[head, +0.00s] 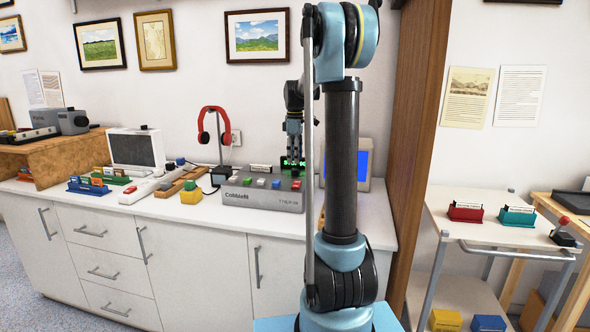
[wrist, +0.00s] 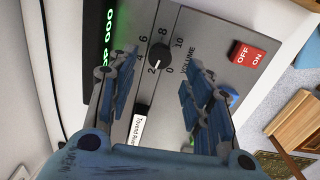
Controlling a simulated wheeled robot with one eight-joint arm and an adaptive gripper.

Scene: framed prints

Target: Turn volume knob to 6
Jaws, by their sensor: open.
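The volume knob (wrist: 158,54) is a small black dial on a grey panel (wrist: 215,28), ringed by numbers from 0 to 10 beside the word VOLUME. Its pointer looks turned toward the 2 and 0 side, but the exact number is hard to read. My gripper (wrist: 162,72) is open and empty, with one blue finger on each side of the knob in the picture; I see no contact. In the head view my gripper (head: 294,148) points down over the back right of the grey device (head: 262,198); the knob is not clear there.
In the wrist view, a green display (wrist: 105,22) lies left of the knob, a red OFF/ON switch (wrist: 246,56) right, and a white label (wrist: 137,130) below. A blue-screen monitor (head: 363,166) and red headphones (head: 214,122) flank the device on the counter (head: 150,208).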

